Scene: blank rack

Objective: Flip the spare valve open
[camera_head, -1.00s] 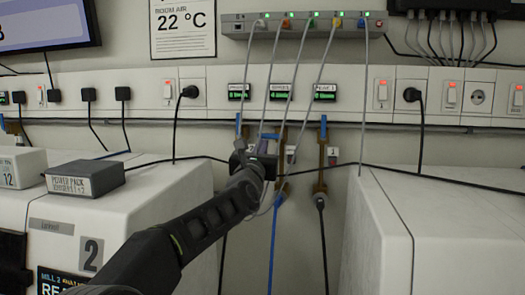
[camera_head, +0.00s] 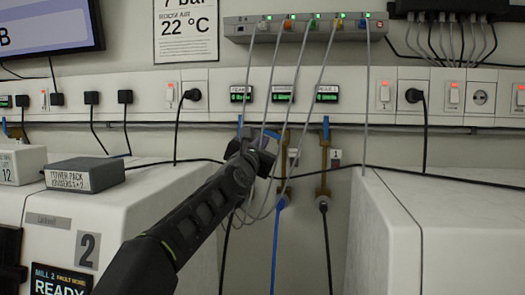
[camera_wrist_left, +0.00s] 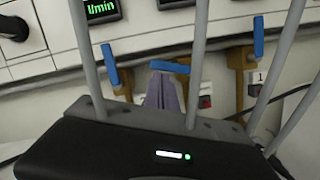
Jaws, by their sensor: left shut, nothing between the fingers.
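Three brass valves with blue handles sit in a row under the wall panel. In the left wrist view the left handle (camera_wrist_left: 110,64) and right handle (camera_wrist_left: 258,46) stand upright, while the middle handle (camera_wrist_left: 170,67) lies crosswise. I cannot read which valve is marked spare. My left gripper (camera_wrist_left: 165,92) has its fingers together and empty, right below and in front of the crosswise handle; I cannot tell whether they touch. In the head view my left gripper (camera_head: 255,150) covers much of the left and middle valves. My right gripper is out of view.
Thin grey cables (camera_head: 305,80) hang from the grey box (camera_head: 300,27) past the valves and across my gripper. White cabinets (camera_head: 430,220) stand on both sides. A labelled power pack (camera_head: 85,174) rests on the left one. Small green displays (camera_head: 327,94) sit above the valves.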

